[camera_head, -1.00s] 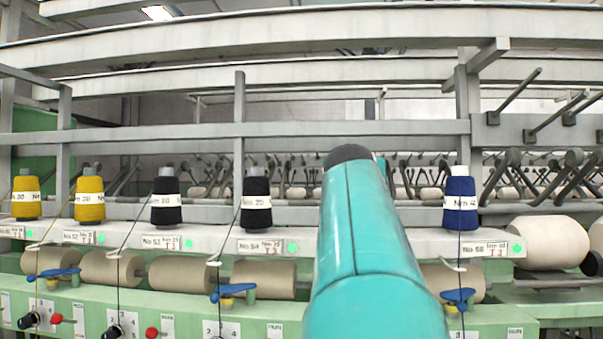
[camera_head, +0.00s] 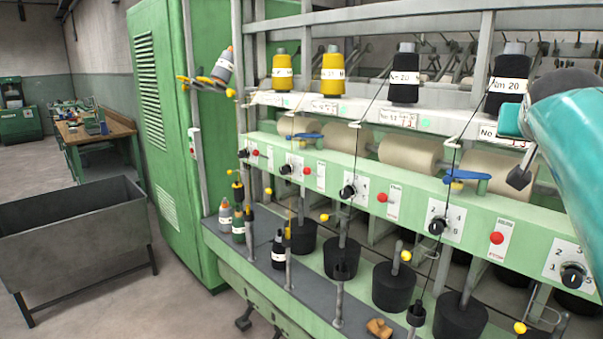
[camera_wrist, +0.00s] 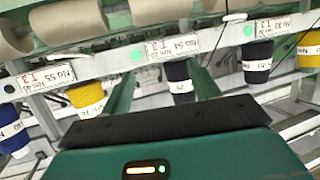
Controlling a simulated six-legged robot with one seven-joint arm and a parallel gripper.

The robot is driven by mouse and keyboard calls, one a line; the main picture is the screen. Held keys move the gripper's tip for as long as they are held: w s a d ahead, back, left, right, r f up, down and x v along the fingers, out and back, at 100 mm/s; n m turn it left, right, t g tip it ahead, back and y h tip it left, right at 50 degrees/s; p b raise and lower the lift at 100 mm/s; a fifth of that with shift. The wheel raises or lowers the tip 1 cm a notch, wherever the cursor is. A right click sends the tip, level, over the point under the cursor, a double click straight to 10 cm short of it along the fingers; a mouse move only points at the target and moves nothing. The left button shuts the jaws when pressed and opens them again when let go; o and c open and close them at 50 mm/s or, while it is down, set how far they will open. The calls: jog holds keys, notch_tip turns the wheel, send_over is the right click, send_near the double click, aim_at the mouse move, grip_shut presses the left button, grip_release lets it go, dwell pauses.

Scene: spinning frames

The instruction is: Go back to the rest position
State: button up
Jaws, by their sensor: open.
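In the wrist view my gripper (camera_wrist: 162,70) is open, its two green fingers apart. A black bobbin (camera_wrist: 180,80) shows between the fingers, beyond them on the machine; nothing appears held. In the head view my teal arm enters at the right edge, overlapping the shelf end beside a black bobbin (camera_head: 507,80). I cannot make out the fingers there.
Two yellow bobbins (camera_head: 332,75) and another black bobbin (camera_head: 404,78) stand on the spinning frame's white shelf (camera_head: 345,112). A lower grey ledge (camera_head: 262,262) holds small bobbins. A green cabinet (camera_head: 160,120) and grey bin (camera_head: 75,225) stand left. Floor is open at far left.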

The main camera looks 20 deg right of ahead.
jog(key=a+f+n+g+y, duration=0.2)
jog(key=a+f+n+y, duration=0.55)
jog(key=a+f, duration=1.75)
jog(key=s+a+f+n+g+y, duration=0.2)
jog(key=s+a+f, duration=0.5)
jog(key=a, duration=0.4)
jog(key=shift+s+f+y, duration=0.35)
jog(key=shift+f+y, duration=0.2)
jog(key=shift+f, duration=0.15)
jog(key=shift+d, duration=0.1)
jog(key=c, duration=0.5)
jog(key=shift+d, duration=0.1)
jog(key=shift+c, duration=0.2)
jog(key=shift+d, duration=0.1)
